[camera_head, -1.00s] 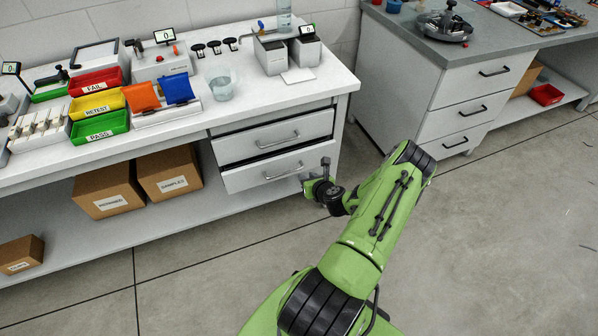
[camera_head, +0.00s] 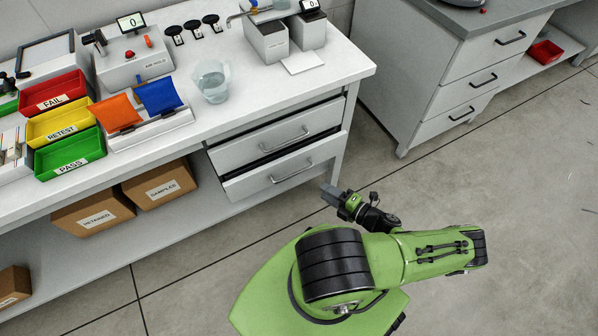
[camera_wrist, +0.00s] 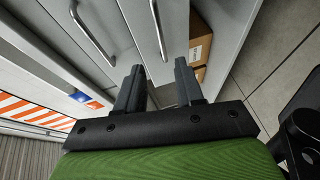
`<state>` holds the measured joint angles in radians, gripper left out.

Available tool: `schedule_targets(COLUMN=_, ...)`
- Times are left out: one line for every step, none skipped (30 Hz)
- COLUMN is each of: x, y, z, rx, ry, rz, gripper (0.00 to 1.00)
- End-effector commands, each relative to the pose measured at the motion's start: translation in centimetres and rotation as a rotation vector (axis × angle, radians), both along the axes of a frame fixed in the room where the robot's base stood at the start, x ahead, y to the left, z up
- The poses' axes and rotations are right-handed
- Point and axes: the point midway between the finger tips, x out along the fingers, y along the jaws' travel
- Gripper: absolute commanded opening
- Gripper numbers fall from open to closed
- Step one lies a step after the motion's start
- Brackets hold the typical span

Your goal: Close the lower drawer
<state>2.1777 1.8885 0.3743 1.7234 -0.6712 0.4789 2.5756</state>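The lower drawer (camera_head: 262,180) is a light grey front with a bar handle (camera_head: 292,172), under the white bench's right end. It stands out a little, with a dark gap along its top edge. The upper drawer (camera_head: 285,137) sits just above it. My gripper (camera_head: 332,194) is in front of and to the right of the lower drawer, apart from it in the head view. In the wrist view, my gripper (camera_wrist: 160,80) has its two dark fingers apart with nothing between them. The lower drawer's handle (camera_wrist: 158,28) shows beyond the fingertips.
Cardboard boxes (camera_head: 160,192) sit on the shelf under the bench. A clear jug (camera_head: 212,82) and coloured bins (camera_head: 68,153) stand on top. A second drawer cabinet (camera_head: 470,80) stands at the right. The floor (camera_head: 510,190) to the right is clear.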

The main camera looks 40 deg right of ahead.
Motion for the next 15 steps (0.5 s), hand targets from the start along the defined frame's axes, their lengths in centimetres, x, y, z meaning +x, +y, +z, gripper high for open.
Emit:
schedule_targets(x=1.4, y=0.3, z=-0.3, rx=0.001, ry=-0.002, rz=0.006, gripper=0.37)
schedule_targets(x=2.2, y=0.4, z=-0.5, rx=0.000, ry=-0.003, rz=0.005, gripper=0.37)
schedule_targets(x=3.2, y=0.5, z=-0.7, rx=0.000, ry=-0.003, rz=0.006, gripper=0.37)
schedule_targets(x=3.9, y=0.6, z=-0.8, rx=0.000, ry=-0.002, rz=0.005, gripper=0.37)
schedule_targets(x=4.7, y=0.7, z=-1.0, rx=-0.001, ry=-0.002, rz=0.005, gripper=0.37)
schedule_targets(x=5.7, y=0.8, z=-1.2, rx=0.000, ry=-0.001, rz=0.006, gripper=0.37)
schedule_targets(x=6.4, y=0.9, z=-1.3, rx=0.000, ry=-0.001, rz=0.005, gripper=0.37)
schedule_targets(x=7.2, y=1.0, z=-1.5, rx=-0.001, ry=-0.002, rz=0.006, gripper=0.37)
schedule_targets(x=8.1, y=1.1, z=-1.7, rx=-0.001, ry=0.000, rz=0.004, gripper=0.37)
schedule_targets(x=8.8, y=1.1, z=-1.8, rx=-0.002, ry=-0.002, rz=0.005, gripper=0.37)
schedule_targets(x=9.4, y=1.2, z=-1.9, rx=-0.002, ry=-0.001, rz=0.003, gripper=0.37)
schedule_targets(x=10.2, y=1.3, z=-2.0, rx=-0.003, ry=-0.001, rz=0.004, gripper=0.37)
schedule_targets(x=10.7, y=1.3, z=-2.1, rx=-0.004, ry=-0.001, rz=0.003, gripper=0.37)
schedule_targets(x=11.1, y=1.3, z=-2.2, rx=-0.004, ry=0.000, rz=0.003, gripper=0.37)
schedule_targets(x=11.6, y=1.4, z=-2.3, rx=-0.003, ry=0.001, rz=0.003, gripper=0.37)
